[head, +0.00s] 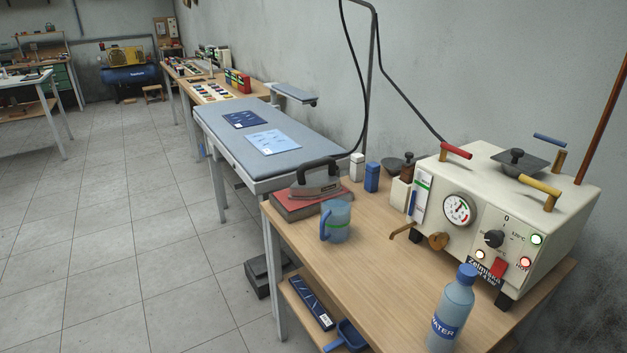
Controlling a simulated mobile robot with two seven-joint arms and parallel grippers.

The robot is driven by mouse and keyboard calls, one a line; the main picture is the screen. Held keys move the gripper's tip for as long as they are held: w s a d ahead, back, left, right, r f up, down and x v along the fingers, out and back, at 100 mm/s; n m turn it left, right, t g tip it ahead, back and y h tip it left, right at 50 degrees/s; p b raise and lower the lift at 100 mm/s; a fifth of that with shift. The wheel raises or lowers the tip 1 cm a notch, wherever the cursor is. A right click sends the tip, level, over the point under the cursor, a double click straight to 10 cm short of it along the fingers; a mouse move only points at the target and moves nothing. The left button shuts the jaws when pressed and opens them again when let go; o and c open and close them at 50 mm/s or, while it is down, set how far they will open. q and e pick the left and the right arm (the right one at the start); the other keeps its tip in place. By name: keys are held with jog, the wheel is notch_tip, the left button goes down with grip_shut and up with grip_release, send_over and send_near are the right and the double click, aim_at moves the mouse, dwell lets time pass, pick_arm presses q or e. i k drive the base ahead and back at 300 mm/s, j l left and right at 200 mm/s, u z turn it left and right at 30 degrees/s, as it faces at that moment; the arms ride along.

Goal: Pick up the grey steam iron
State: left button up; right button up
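The grey steam iron (316,180) has a dark handle on top and rests on a red-topped pad (291,206) at the far left corner of the wooden table. A black hose runs up from near its handle to a tall metal stand. Neither of my grippers shows in the head view.
A measuring jug (335,222) stands just in front of the iron's pad. A white steam generator (500,215) fills the table's right side, with a water bottle (453,308) in front. A padded ironing table (262,125) stands behind. The tiled floor (130,240) at left is open.

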aim_at(311, 187)
jog(key=i+j+z, duration=0.1)
jog(key=z, duration=0.4)
jog(key=j+z, duration=0.15)
jog(key=z, duration=0.3)
jog(key=i+j+z, duration=0.1)
jog(key=z, duration=0.4)
jog(key=j+z, duration=0.35)
jog(key=j, duration=0.2)
jog(key=j+z, duration=0.3)
jog(key=j, duration=0.25)
jog(key=k+j+z, duration=0.1)
jog(key=j, duration=0.25)
jog(key=k+j+z, duration=0.1)
jog(key=j, duration=0.25)
jog(key=k+j+z, duration=0.15)
jog(key=j, duration=0.2)
jog(key=k+j, duration=0.1)
jog(key=j, duration=0.65)
jog(key=k+j, duration=0.15)
jog(key=j, duration=0.2)
